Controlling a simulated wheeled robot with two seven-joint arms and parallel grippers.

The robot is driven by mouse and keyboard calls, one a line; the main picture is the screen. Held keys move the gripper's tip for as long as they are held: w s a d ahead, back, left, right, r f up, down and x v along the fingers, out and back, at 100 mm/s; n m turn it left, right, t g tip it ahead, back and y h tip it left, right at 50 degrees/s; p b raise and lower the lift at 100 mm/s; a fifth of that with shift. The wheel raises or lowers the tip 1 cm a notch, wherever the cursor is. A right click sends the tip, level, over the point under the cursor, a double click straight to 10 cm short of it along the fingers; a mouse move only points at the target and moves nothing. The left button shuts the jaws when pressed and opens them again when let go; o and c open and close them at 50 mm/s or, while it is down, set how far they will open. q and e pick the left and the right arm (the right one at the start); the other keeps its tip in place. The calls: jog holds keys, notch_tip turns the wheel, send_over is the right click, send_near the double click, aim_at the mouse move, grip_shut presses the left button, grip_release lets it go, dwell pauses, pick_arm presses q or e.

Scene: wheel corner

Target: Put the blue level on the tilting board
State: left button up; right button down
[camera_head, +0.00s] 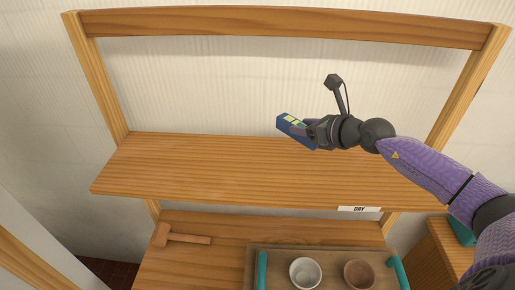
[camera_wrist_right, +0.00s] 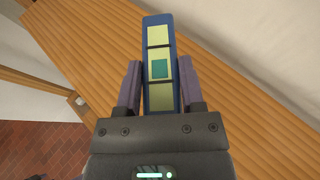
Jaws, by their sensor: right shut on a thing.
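The blue level (camera_head: 289,121), a narrow bar with yellow-green windows, is held in my right gripper (camera_head: 310,133). In the right wrist view the level (camera_wrist_right: 149,34) lies between the two fingers of the right gripper (camera_wrist_right: 157,80), its far end sticking out past them. A wide wooden board (camera_head: 200,170) with a "DRY" label at its front right looks like the tilting board. In the picture its front edge sits lower at the right than at the left. The level appears above the board's back edge; no contact shows. My left gripper is not in view.
A wooden frame with a top rail (camera_head: 280,25) surrounds the board. Below are a lower wooden top (camera_head: 200,258), a wooden mallet (camera_head: 180,238) and a tray (camera_head: 300,253) with teal handles holding a white bowl (camera_head: 305,272) and a brown bowl (camera_head: 358,273). The board's surface looks clear.

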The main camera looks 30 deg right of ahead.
jog(key=b, duration=0.1)
send_over(302, 172)
jog(key=f, duration=0.5)
jog(key=shift+s+f, duration=0.25)
jog(key=shift+f, duration=0.1)
jog(key=f, duration=0.1)
jog(key=f+b, duration=0.1)
jog(key=f, duration=0.1)
jog(key=shift+w+f, duration=0.2)
jog(key=shift+f, duration=0.05)
jog(key=shift+w+f+b, duration=0.1)
jog(key=shift+f+b, duration=0.15)
jog(key=shift+b, duration=0.05)
jog(key=shift+r, duration=0.15)
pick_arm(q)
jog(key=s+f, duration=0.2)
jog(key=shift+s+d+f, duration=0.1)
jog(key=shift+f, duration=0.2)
pick_arm(e)
jog(key=c, duration=0.7)
grip_release()
jog(key=shift+f, duration=0.25)
jog(key=o, duration=0.5)
jog(key=shift+r, duration=0.1)
